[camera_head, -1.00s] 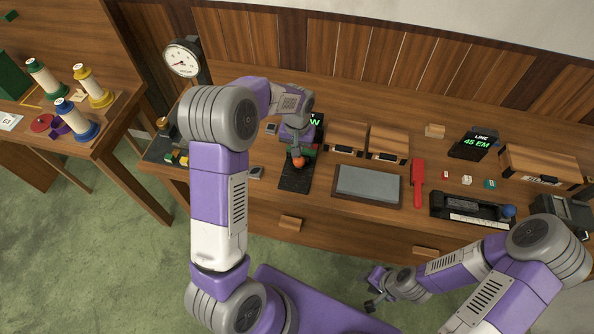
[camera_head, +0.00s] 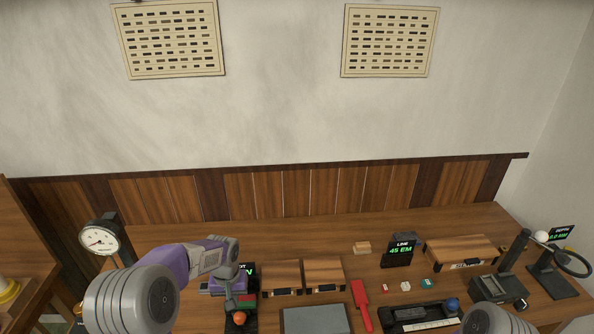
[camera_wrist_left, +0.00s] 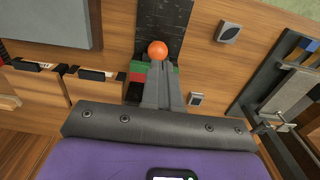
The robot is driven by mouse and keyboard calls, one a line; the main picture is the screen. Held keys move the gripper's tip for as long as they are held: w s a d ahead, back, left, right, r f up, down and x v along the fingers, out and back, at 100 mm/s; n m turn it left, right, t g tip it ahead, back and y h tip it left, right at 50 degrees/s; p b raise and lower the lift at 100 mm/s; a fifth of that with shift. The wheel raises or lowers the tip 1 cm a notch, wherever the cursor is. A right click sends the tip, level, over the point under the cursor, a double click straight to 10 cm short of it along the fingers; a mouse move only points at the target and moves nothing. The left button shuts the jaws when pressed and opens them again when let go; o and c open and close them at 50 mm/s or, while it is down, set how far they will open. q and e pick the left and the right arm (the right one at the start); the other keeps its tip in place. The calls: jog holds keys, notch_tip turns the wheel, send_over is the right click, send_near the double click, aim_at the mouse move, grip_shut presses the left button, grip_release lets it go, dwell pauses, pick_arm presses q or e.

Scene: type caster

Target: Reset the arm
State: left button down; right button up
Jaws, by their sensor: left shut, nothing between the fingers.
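My left arm comes in from the left in the head view, and its gripper (camera_head: 233,301) is over a black device with an orange ball knob (camera_head: 239,318). In the left wrist view the gripper's fingers (camera_wrist_left: 161,66) are together with nothing between them. Their tips are just below the orange knob in the picture; whether they touch it I cannot tell. Red and green blocks show behind the fingers. Only a grey joint of my right arm (camera_head: 497,320) shows at the bottom right; its gripper is out of the picture.
A dial gauge (camera_head: 100,239) stands at the left. Wooden cases (camera_head: 324,273), a grey slab (camera_head: 315,320), a red tool (camera_head: 361,303) and a "45 EM" display (camera_head: 401,250) are on the bench. A ring stand (camera_head: 556,280) is at the right. The wall behind holds two charts (camera_head: 389,41).

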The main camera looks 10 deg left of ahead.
pick_arm(q)
jog(key=shift+m+h, duration=0.3)
jog(key=shift+h, duration=0.5)
jog(key=s+d+f, duration=0.1)
jog(key=f, duration=0.2)
jog(key=s+d+f, duration=0.2)
jog(key=f, duration=0.1)
jog(key=s+d+f, duration=0.1)
jog(key=d+f, duration=0.1)
jog(key=f, duration=0.1)
jog(key=shift+s+f, duration=0.15)
jog(key=s+d+f+h, duration=0.1)
jog(key=s+d+f, duration=0.45)
jog(key=s, duration=0.35)
jog(key=s+d+f+h, duration=0.2)
jog(key=s+d+f, duration=0.35)
jog(key=s, duration=0.45)
notch_tip(320, 180, down, 9)
jog(key=w+b, duration=0.1)
jog(key=b, duration=0.8)
jog(key=shift+w+a+t, duration=0.2)
jog(key=shift+a+t, duration=0.05)
jog(key=shift+t, duration=0.05)
